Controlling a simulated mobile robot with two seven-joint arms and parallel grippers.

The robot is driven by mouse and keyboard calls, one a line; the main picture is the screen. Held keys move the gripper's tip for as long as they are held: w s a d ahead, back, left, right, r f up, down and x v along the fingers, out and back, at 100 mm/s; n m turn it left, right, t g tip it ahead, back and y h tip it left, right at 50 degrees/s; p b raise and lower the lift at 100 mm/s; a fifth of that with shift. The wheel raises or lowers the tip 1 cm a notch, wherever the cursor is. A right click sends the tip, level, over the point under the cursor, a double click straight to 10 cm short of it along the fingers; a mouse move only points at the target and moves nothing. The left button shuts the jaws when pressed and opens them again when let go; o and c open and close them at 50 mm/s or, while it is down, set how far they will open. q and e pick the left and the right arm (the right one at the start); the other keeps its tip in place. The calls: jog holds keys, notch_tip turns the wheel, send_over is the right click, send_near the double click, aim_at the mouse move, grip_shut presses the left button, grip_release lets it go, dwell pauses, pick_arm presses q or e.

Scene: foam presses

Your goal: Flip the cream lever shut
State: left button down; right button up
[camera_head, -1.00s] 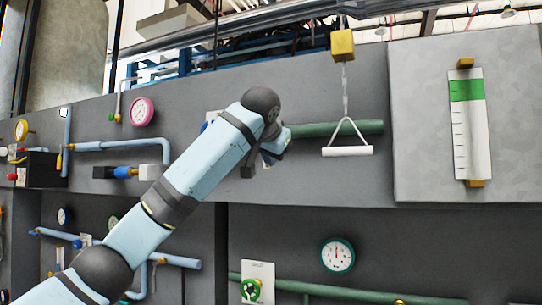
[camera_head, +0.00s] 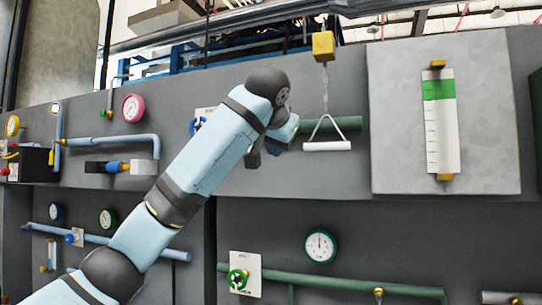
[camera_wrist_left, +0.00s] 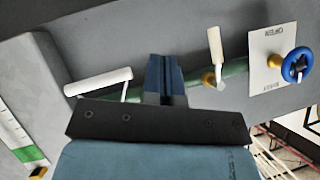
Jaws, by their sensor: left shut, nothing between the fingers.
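The cream lever (camera_wrist_left: 215,46) shows in the left wrist view, right of my fingers. It stands on a brass valve body (camera_wrist_left: 208,78) on the green pipe (camera_wrist_left: 236,68) and points across the pipe, toward the top of that picture. In the head view my arm hides the lever. My left gripper (camera_wrist_left: 165,62) is shut and empty, its blue fingers in front of the pipe between the lever and a white pull handle (camera_wrist_left: 98,82). I see a gap between fingers and lever. In the head view the gripper (camera_head: 268,146) is partly hidden behind its wrist.
A blue handwheel (camera_wrist_left: 296,65) on a white plate lies beyond the lever. In the head view the pull handle (camera_head: 327,146) hangs just right of the gripper. A level gauge (camera_head: 441,125), a green valve (camera_head: 238,279) and several dials are on the grey wall.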

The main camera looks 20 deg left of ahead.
pick_arm(q)
jog(key=shift+s+d+r, duration=0.15)
jog(key=shift+s+d, duration=0.55)
jog(key=shift+s, duration=0.3)
